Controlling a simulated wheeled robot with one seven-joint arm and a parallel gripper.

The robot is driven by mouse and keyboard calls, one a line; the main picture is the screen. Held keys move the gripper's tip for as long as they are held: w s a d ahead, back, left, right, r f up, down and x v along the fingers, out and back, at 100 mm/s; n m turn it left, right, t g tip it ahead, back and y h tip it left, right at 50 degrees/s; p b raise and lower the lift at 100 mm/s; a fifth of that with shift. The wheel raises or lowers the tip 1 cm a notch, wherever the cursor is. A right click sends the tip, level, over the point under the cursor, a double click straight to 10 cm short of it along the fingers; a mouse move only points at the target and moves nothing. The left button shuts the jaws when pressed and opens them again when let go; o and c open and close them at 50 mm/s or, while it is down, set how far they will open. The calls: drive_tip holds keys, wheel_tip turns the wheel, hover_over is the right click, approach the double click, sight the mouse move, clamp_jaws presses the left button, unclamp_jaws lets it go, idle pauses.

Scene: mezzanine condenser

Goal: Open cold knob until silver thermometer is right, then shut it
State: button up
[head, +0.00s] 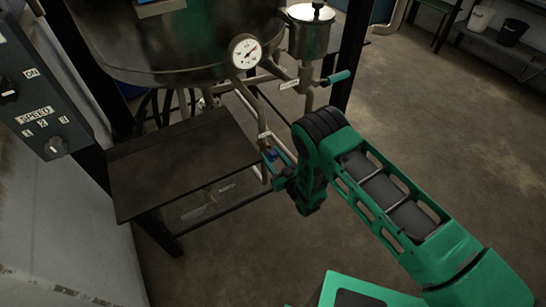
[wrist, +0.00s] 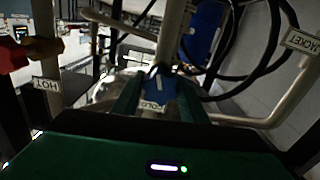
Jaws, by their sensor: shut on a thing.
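The cold knob (wrist: 160,82) is blue and sits between my gripper's two green fingers in the wrist view, above a COLD label (wrist: 154,106). My gripper (wrist: 158,92) is shut on it. In the head view, the blue knob (head: 271,155) shows in part beside my gripper (head: 276,168); the arm hides some of it. The thermometer (head: 244,51) is a round white dial with a metal rim and a red needle on the dark vessel. The needle points to the upper right; the scale is too small to read.
A red knob (wrist: 25,52) stands left of my gripper, near a HOT label (wrist: 46,84). A teal-handled valve (head: 338,77) is on a pipe at the right. A dark table (head: 175,165) and control panel (head: 38,95) are at left. Open floor lies right.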

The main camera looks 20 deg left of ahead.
drive_tip(key=n, duration=0.4)
drive_tip(key=shift+n, duration=0.3)
drive_tip(key=n, duration=0.4)
drive_tip(key=shift+s+f+n, duration=0.1)
drive_tip(key=shift+n, duration=0.2)
drive_tip(key=n, duration=0.4)
drive_tip(key=shift+n, duration=0.3)
drive_tip(key=shift+s+a+n, duration=0.1)
drive_tip(key=shift+n, duration=1.7)
drive_tip(key=o, duration=1)
drive_tip(key=shift+o, duration=0.2)
drive_tip(key=shift+s+d, duration=0.1)
drive_tip(key=shift+d, duration=0.3)
drive_tip(key=v, duration=1)
